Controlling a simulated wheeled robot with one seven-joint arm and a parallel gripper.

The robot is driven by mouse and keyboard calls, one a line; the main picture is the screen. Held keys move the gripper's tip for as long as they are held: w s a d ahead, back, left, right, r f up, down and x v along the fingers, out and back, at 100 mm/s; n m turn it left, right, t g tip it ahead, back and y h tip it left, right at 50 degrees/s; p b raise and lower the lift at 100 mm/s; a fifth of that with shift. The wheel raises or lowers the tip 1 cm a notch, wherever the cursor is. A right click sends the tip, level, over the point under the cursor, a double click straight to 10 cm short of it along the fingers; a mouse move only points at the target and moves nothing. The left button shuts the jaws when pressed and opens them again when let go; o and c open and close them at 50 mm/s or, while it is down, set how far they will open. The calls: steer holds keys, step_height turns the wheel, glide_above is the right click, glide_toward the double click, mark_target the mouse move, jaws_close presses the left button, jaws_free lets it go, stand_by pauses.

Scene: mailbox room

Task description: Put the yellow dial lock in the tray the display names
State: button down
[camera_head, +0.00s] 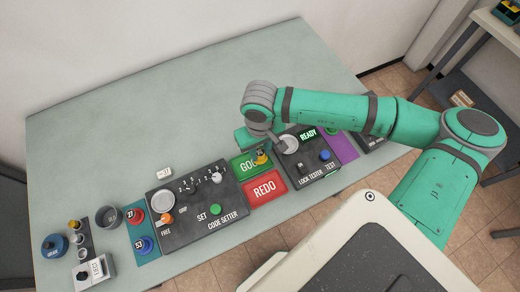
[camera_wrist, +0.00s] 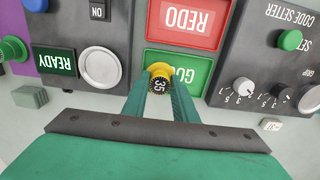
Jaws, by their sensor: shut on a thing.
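The yellow dial lock (camera_wrist: 160,74) has a dark numbered dial and sits between the fingers of my gripper (camera_wrist: 160,92). It also shows in the head view (camera_head: 262,158). My gripper is shut on it at the green tray marked GOOD (camera_head: 238,172). I cannot tell whether the lock touches the tray floor. The red tray marked REDO (camera_head: 265,188) lies next to the green one, on its near side. The lock tester (camera_head: 318,168) stands to the right, and its display (camera_head: 307,134) reads READY in green. My arm partly hides the tester and the green tray's far edge.
The code setter (camera_head: 190,210) with knobs and a green button is left of the trays. Numbered locks, red (camera_head: 135,215) and blue (camera_head: 146,245), sit on a teal mat. The back of the table (camera_head: 200,95) is clear.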

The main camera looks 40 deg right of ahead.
steer(key=shift+f, duration=1.1)
steer(key=c, duration=1.4)
jaws_free()
steer(key=o, duration=0.3)
steer(key=shift+r, duration=3)
steer(key=shift+s, duration=0.1)
